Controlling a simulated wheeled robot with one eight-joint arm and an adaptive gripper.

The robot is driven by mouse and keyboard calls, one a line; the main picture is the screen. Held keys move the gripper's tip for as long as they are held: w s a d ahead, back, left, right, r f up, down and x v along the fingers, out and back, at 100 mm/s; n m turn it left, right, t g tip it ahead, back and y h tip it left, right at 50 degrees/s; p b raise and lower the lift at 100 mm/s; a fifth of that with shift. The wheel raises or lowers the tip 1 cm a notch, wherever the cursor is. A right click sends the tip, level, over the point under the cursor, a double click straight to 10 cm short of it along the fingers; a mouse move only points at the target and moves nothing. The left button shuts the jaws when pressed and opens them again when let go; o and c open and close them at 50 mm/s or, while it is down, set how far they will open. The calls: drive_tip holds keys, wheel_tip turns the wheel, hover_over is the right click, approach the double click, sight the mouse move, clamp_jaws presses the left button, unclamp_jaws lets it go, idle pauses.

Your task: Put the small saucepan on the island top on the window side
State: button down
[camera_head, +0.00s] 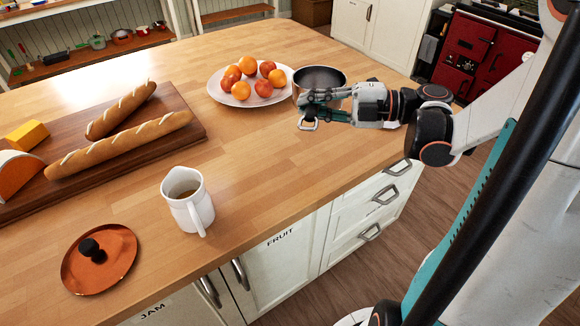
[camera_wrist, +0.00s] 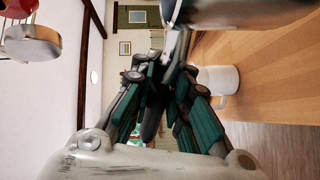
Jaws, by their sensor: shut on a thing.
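The small saucepan (camera_head: 320,76), dark inside with a metal rim, is upright at the right part of the island top (camera_head: 270,150), beside the fruit plate. My gripper (camera_head: 318,100) is shut on its handle, in front of the pan; the fingers hide most of the handle. A metal loop (camera_head: 308,124) shows just below the fingers. In the wrist view, the closed fingers (camera_wrist: 168,72) meet at the handle, and part of the pan (camera_wrist: 245,12) shows at the top. I cannot tell whether the pan's base touches the wood.
A white plate (camera_head: 218,94) of oranges and peaches sits close left of the pan. A white jug (camera_head: 205,200), copper lid (camera_head: 118,252) and board (camera_head: 190,104) with baguettes and cheese stand leftward. Bare wood lies between jug and gripper. A red stove (camera_head: 470,55) is behind.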

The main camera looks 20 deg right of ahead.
wheel_tip(320, 180, down, 18)
drive_tip(key=b, duration=0.7)
drive_tip(key=shift+f, duration=0.2)
drive_tip(key=shift+f+b, duration=0.15)
drive_tip(key=shift+b, duration=0.15)
drive_tip(key=c, duration=1.5)
unclamp_jaws()
drive_tip(key=shift+c, duration=0.2)
drive_tip(key=p+v, duration=0.3)
drive_tip(key=v, duration=0.9)
drive_tip(key=shift+p, duration=0.4)
